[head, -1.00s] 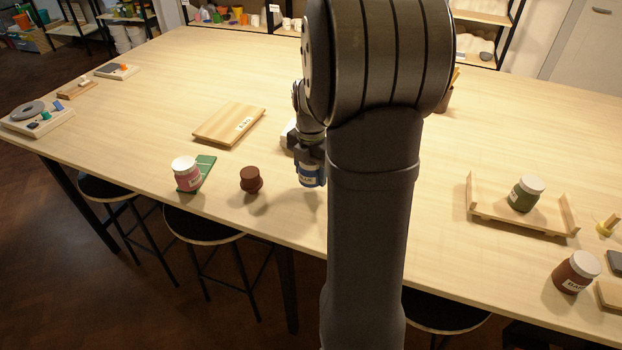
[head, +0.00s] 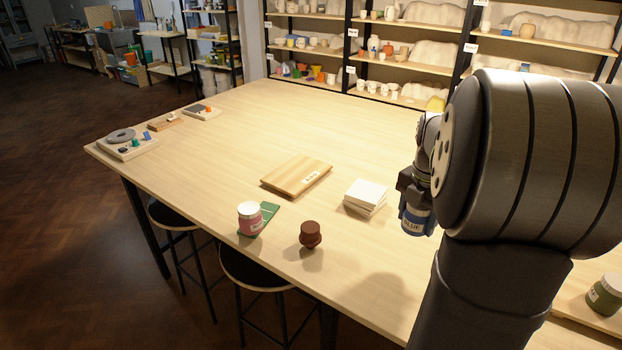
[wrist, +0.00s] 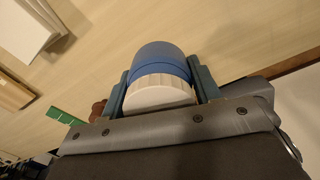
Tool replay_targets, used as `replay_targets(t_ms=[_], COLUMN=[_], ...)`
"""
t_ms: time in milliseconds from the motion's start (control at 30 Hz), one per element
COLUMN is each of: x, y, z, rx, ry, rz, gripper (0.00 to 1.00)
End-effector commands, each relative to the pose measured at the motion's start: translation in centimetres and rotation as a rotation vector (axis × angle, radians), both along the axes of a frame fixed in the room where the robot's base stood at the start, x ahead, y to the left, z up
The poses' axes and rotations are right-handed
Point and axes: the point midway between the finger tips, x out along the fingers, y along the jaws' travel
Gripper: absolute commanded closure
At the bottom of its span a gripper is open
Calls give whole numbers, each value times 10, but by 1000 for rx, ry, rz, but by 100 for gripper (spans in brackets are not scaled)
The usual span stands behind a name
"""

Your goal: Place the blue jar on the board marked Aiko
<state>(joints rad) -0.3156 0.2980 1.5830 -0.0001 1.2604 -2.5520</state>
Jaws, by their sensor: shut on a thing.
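In the wrist view the jar's blue body (wrist: 160,58) and white lid (wrist: 159,97) sit between the two fingers (wrist: 160,88). A light wooden board (head: 290,172) with a small white label lies flat to the left of the jar, beyond the white tiles. Its label is too small to read surely. Its top is bare.
A stack of white tiles (head: 366,194) lies between board and jar. A pink jar (head: 250,219) by a green card (head: 270,212) and a brown knob-like object (head: 310,235) stand near the front edge. A green jar (head: 605,294) is at right. The table's far middle is clear.

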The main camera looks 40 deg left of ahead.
Motion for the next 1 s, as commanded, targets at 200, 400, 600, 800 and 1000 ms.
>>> replay_targets(t_ms=[200, 400, 600, 800, 1000], x=[55, 92, 116, 126, 126], y=[66, 131, 200, 261, 297], z=[15, 23, 24, 21, 18], rx=[1, 0, 0, 0, 1], ry=[-1, 0, 0, 0, -1], rz=[23, 38, 55, 68, 75], gripper=[73, 73, 73, 73, 73])
